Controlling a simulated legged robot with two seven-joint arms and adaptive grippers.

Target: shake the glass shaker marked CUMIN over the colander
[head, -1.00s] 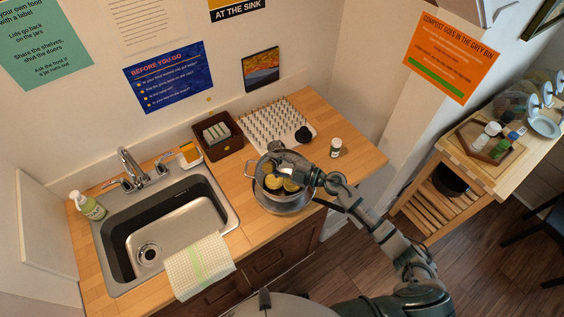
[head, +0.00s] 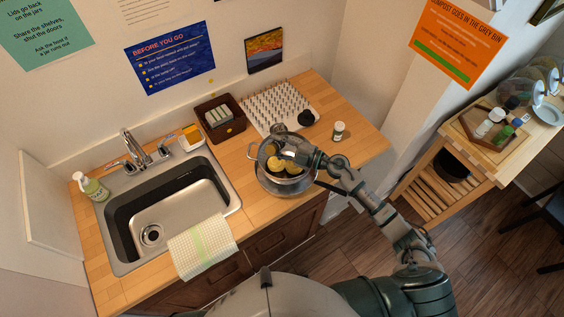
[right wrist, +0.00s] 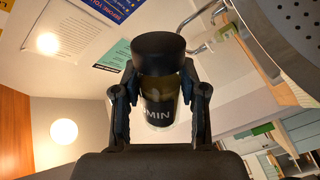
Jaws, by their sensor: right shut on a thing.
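My right gripper (head: 279,145) is over the steel colander (head: 287,190), which stands on the wooden counter with several yellow lemons inside. In the right wrist view the gripper (right wrist: 158,104) is shut on the glass shaker (right wrist: 158,106), a jar with a black cap and a dark label whose visible letters end in MIN. The cap is at the top of that picture, where the posters appear upside down, so the shaker is tipped cap-down. The perforated colander (right wrist: 297,28) shows at that view's upper right. The gripper hides most of the shaker in the head view. My left gripper is not in view.
A second small jar (head: 338,131) stands on the counter to the right. Behind are a white pegged rack (head: 270,106), a dark round object (head: 305,118) and a brown box (head: 222,133). The sink (head: 172,215) and a towel (head: 203,250) are left.

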